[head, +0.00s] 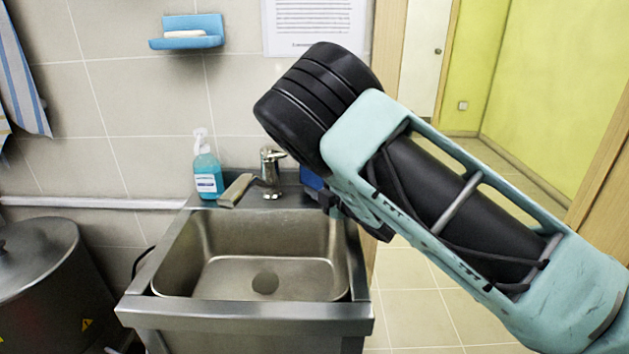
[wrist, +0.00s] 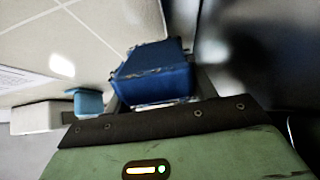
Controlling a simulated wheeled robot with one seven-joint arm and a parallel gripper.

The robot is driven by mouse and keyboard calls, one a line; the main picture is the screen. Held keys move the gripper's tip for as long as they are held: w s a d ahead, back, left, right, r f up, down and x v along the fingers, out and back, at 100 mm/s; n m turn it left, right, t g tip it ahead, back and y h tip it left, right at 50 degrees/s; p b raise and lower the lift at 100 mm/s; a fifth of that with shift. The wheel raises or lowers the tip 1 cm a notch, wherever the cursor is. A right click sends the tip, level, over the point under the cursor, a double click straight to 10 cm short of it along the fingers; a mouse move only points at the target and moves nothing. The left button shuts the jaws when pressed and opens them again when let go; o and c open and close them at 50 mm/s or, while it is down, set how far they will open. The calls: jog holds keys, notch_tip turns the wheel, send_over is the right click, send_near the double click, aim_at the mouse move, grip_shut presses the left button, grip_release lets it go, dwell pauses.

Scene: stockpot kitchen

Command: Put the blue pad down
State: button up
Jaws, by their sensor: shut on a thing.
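The blue pad (wrist: 155,75) shows as a dark blue block between the fingers of my gripper (wrist: 158,98) in the wrist view. My gripper is shut on it. In the head view, a small blue part of the pad (head: 312,179) shows beside my gripper (head: 328,198), and my wrist hides the rest. The gripper is over the back right corner of the metal sink (head: 180,265), right of the tap. I cannot tell whether the pad touches the sink's back ledge.
A tap (head: 271,170), a grey-brown block (head: 236,190) and a blue soap bottle (head: 206,172) stand along the sink's back ledge. The basin (head: 265,255) looks empty. A large metal pot (head: 40,285) is at the left. A blue soap dish (head: 187,32) hangs on the tiled wall.

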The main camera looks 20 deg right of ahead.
jog(key=shift+s+f+b, duration=0.15)
jog(key=shift+f+b, duration=0.45)
jog(key=shift+f, duration=0.15)
jog(key=o, duration=1.1)
jog(key=shift+f, duration=0.15)
jog(key=shift+c, duration=0.2)
jog(key=shift+r+p, duration=0.45)
jog(key=shift+p, duration=0.05)
jog(key=v, duration=0.8)
jog(key=b+v, duration=0.1)
jog(key=v, duration=0.2)
jog(key=shift+s+d+r, duration=0.25)
jog(key=shift+s+r, duration=0.1)
jog(key=shift+r, duration=0.05)
